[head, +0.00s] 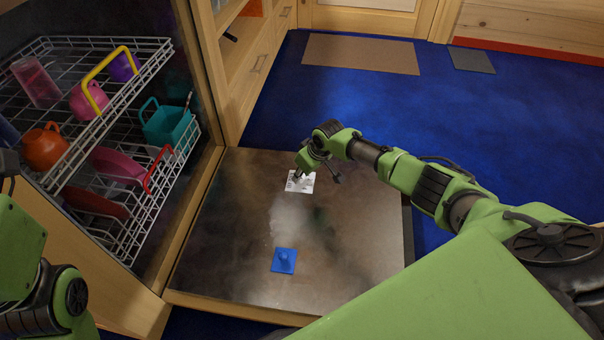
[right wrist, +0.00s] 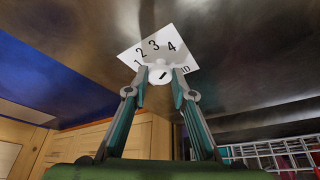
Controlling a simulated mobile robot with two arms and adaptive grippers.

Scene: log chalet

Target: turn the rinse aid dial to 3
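The rinse aid dial (right wrist: 161,75) is a small white knob with a short slanted black mark. It sits on a white square plate (head: 300,181) on the inside of the open dishwasher door (head: 350,245). The plate (right wrist: 150,40) carries the numbers 1 to 4 and further lettering at its right. I cannot tell which number the mark points to. My right gripper (head: 304,172) is at the plate; in the right wrist view its two fingertips (right wrist: 160,80) lie against opposite sides of the dial. Only links of my left arm show at the lower left; its gripper is out of view.
A blue square piece with a knob (head: 284,261) is on the door nearer to me. Pulled-out dish racks (head: 150,190) with colourful cups and bowls stand at the left. Wooden drawers (head: 255,60) stand behind the door. Blue floor lies open beyond.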

